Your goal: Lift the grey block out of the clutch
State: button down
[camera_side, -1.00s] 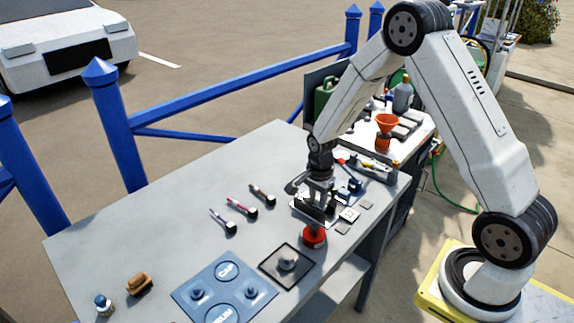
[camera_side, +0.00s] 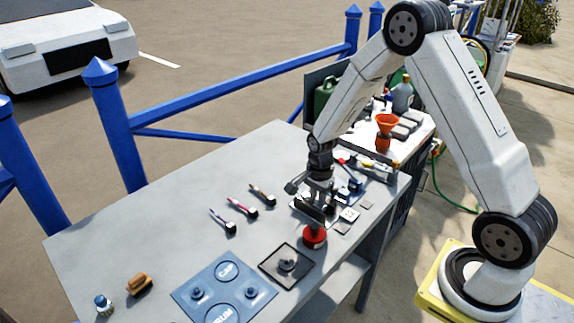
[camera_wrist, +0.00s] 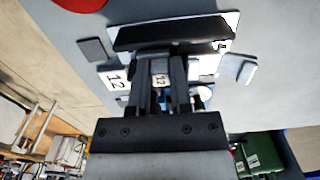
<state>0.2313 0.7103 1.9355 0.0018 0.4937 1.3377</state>
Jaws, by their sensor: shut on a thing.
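My gripper (camera_wrist: 163,98) points down over the clutch area, its two dark fingers close together. It also shows over the bench in the side view (camera_side: 320,192). Between the fingers is a small grey block (camera_wrist: 160,77) with a mark like "12" on it; my gripper is shut on it. The clutch seems to be the long black part (camera_wrist: 172,36) on a white plate (camera_wrist: 206,64), just beyond the fingertips. In the side view, the black part (camera_side: 316,210) is partly hidden by my gripper, and the block cannot be made out. Whether the block is clear of the clutch cannot be told.
A white "12" tile (camera_wrist: 114,78) and dark square (camera_wrist: 92,50) lie left of the fingers. A red round part (camera_side: 314,237) stands close in front. A black-framed tray (camera_side: 265,266), blue panel (camera_side: 238,310) and several small tools (camera_side: 242,207) are on the bench. Its left side is mostly clear.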

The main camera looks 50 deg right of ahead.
jog(key=shift+r, duration=0.15)
jog(key=shift+r, duration=0.95)
jog(key=s+a+r, duration=0.2)
jog(key=s+r, duration=0.8)
jog(key=s, duration=0.3)
jog(key=shift+s+a+r, duration=0.25)
jog(key=shift+s+r, duration=0.1)
jog(key=shift+s, duration=0.05)
jog(key=shift+r, duration=0.15)
jog(key=shift+r, duration=1.35)
